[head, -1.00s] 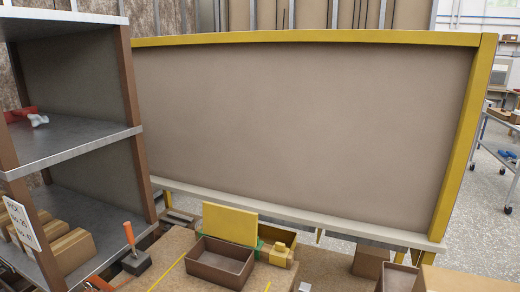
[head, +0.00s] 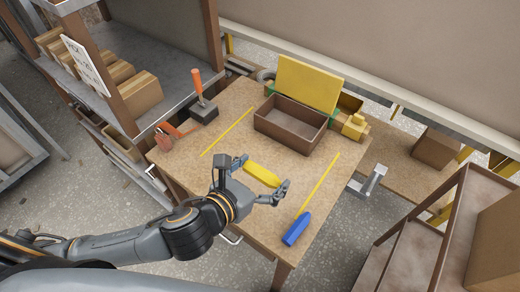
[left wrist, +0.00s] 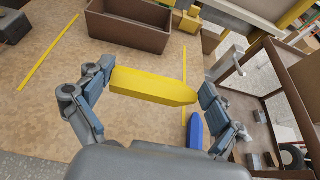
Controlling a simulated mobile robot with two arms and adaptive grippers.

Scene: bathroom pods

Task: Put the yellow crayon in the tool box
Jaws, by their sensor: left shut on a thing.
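The yellow crayon (head: 262,174) lies across my left gripper (head: 262,180), over the front middle of the wooden table. In the left wrist view the crayon (left wrist: 152,87) spans lengthwise between the two fingers, its pointed end toward the right finger. The gripper is shut on it. Whether the crayon still touches the table is hard to tell. The tool box (head: 284,138), an open brown box, stands just beyond the gripper; its wall also shows in the left wrist view (left wrist: 128,30). An upright yellow panel (head: 308,84) stands behind it. My right gripper is not in view.
A blue crayon (head: 296,229) lies at the table's front right. Yellow strips mark the tabletop (head: 215,165) on both sides. An orange-handled tool (head: 200,92) stands at the left, and yellow blocks (head: 354,127) sit right of the box. A shelf with cartons (head: 132,92) is at the left.

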